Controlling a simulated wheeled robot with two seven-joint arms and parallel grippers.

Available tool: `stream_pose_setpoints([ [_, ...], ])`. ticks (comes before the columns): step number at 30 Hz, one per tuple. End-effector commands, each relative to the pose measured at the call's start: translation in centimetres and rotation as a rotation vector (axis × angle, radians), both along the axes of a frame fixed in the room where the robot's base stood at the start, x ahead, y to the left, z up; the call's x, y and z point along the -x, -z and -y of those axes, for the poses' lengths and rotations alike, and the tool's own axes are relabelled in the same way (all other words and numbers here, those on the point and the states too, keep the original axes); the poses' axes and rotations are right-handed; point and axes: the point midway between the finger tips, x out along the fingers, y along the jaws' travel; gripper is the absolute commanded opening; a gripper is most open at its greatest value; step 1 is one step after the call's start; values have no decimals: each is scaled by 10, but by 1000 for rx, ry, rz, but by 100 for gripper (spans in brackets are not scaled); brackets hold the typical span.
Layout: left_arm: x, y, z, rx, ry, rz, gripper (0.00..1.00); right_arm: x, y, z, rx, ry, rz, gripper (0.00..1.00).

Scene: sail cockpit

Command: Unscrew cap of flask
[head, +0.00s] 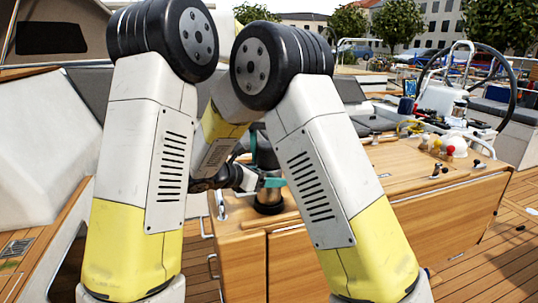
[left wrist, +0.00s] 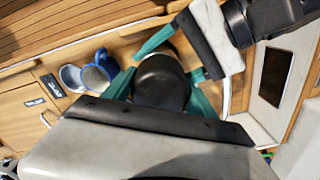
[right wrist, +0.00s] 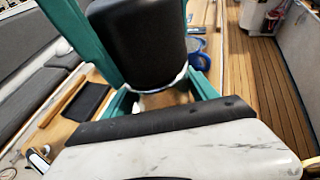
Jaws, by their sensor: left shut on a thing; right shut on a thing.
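The flask's black cap (left wrist: 160,80) fills the middle of the left wrist view and is large at the top of the right wrist view (right wrist: 135,40). My left gripper (left wrist: 164,90) has its teal fingers on both sides of the cap. Below the cap, a tan flask body (right wrist: 162,99) with a pale ring shows between the fingers of my right gripper (right wrist: 164,93), shut on it. Whether the cap has turned cannot be told.
The flask is over a wooden cabinet top (head: 400,165). Blue mugs (left wrist: 97,76) stand close to it, and a dark flat tray (right wrist: 88,100) lies on the wood. Small bottles (head: 456,147) and other clutter stand at the right back.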

Motion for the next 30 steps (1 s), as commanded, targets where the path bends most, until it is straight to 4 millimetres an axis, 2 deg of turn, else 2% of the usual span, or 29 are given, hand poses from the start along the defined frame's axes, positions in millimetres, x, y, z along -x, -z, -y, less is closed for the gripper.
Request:
stream_pose_setpoints([
  [3, -1, -1, 1, 0, -272, 5, 17, 1, 0, 0, 0, 1, 1, 0],
  [9, -1, -1, 0, 2, -603, 4, 17, 1, 0, 0, 0, 1, 1, 0],
  [13, -1, -1, 0, 2, -679, 4, 17, 1, 0, 0, 0, 1, 1, 0],
  [21, -2, -1, -1, 2, -683, 5, 17, 1, 0, 0, 1, 2, 1, 0],
  [22, -2, -1, -1, 2, -683, 5, 72, 1, 0, 0, 1, 2, 1, 0],
  [24, -1, -1, 0, 2, -682, 4, 85, 1, 0, 0, 1, 2, 1, 0],
  [25, -1, -1, 0, 1, -682, 4, 88, 1, 0, 0, 0, 1, 1, 0],
  [30, -1, -1, 0, 0, -681, 2, 88, 0, 0, 0, 0, 1, 1, 0],
])
